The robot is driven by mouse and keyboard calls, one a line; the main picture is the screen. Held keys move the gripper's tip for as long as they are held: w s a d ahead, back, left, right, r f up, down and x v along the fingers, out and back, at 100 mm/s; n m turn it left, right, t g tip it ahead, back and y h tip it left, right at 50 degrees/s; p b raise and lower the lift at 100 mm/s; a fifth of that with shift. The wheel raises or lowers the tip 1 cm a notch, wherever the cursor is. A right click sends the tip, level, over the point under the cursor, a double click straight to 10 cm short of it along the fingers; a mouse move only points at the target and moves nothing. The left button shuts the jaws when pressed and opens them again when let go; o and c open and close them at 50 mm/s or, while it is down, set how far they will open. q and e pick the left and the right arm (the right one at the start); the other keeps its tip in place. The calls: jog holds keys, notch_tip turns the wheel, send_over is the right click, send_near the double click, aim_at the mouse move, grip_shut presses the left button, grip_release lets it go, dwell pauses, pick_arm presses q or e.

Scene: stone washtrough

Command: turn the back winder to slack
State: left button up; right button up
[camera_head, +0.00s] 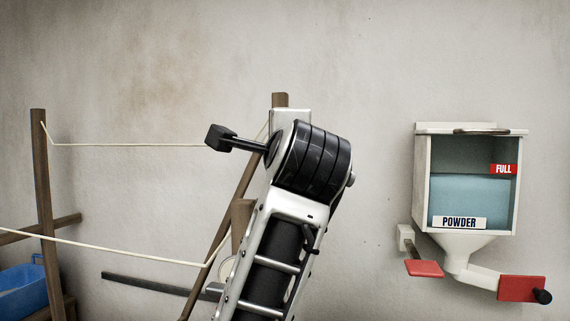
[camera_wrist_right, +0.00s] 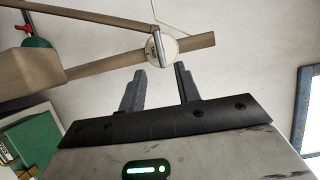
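In the head view a partly hidden white dial (camera_head: 226,268) with a dark bar (camera_head: 150,286) is at the lower middle, by the front line. A black block-ended handle (camera_head: 219,137) shows by the back line; my arm hides where it joins. I cannot tell which winder the wrist view shows. My left gripper is out of view.
Cords run to a wooden post (camera_head: 42,200) at left. A powder dispenser (camera_head: 470,185) with red paddles hangs on the wall at right. A blue tub (camera_head: 22,290) is at lower left. A green box (camera_wrist_right: 30,135) stands at left in the wrist view.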

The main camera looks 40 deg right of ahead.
jog(key=v, duration=0.5)
jog(key=shift+s+a+b, duration=0.1)
jog(key=shift+s+b, duration=0.15)
jog(key=shift+b, duration=0.05)
